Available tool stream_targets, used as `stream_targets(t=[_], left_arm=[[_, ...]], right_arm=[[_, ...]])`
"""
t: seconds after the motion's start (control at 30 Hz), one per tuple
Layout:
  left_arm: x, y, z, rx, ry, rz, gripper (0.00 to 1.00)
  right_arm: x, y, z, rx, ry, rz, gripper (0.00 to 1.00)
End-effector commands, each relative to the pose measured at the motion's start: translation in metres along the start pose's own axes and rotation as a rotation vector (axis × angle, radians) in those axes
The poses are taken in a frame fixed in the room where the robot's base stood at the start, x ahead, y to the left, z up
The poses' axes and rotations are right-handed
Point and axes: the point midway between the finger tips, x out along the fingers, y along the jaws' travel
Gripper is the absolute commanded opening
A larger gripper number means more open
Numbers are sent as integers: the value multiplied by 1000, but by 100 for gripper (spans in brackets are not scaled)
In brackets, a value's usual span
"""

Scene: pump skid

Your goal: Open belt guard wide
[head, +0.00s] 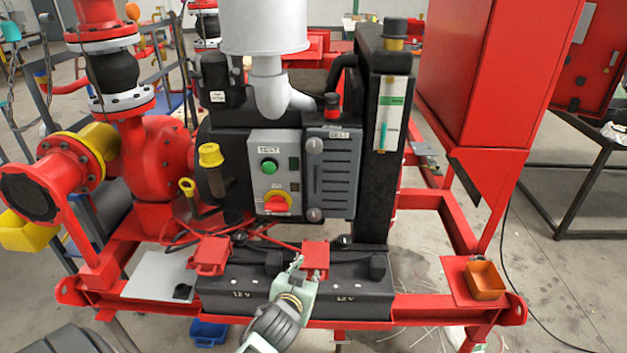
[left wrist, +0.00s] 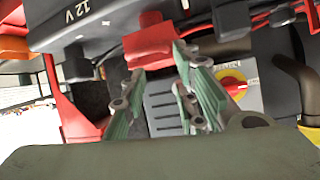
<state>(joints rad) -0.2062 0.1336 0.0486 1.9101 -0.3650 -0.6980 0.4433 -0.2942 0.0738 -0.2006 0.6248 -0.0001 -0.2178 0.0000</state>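The belt guard (head: 330,178) is a dark grey slatted panel labelled BELT, right of the TEST control box in the head view. It looks shut, lying flat against the engine, with round knobs at its left edge. It also shows between my fingers in the left wrist view (left wrist: 163,112). My left gripper (head: 297,264) has pale green fingers and is below the guard, in front of the batteries and beside a red terminal cover. In the left wrist view its fingers (left wrist: 160,92) are spread with nothing held between them. My right gripper is not in view.
Black 12 V batteries (head: 225,288) with red terminal covers (head: 315,257) stand below the guard. The control box (head: 274,172) has a green button and red-yellow switch. A tall red cabinet (head: 490,70) stands right. An orange cup (head: 485,281) sits on the red frame.

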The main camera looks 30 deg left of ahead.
Motion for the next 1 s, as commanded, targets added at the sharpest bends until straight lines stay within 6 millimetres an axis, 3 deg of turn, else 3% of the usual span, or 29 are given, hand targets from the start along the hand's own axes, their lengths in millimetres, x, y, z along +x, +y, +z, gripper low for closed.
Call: stream_targets(t=[0.03,0.2,0.33,0.5,0.8,1.0], left_arm=[[6,-8,-29,-22,72,-15,28],[15,-30,-115,-89,303,-34,28],[15,-41,-161,-118,428,-30,28],[22,-44,-182,-128,474,-24,28],[63,-47,-202,-128,470,-25,28],[80,-48,-209,-127,470,-25,28]], right_arm=[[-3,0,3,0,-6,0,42],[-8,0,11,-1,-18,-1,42],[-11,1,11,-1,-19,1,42],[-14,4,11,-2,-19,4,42],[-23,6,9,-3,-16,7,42],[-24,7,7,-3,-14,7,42]])
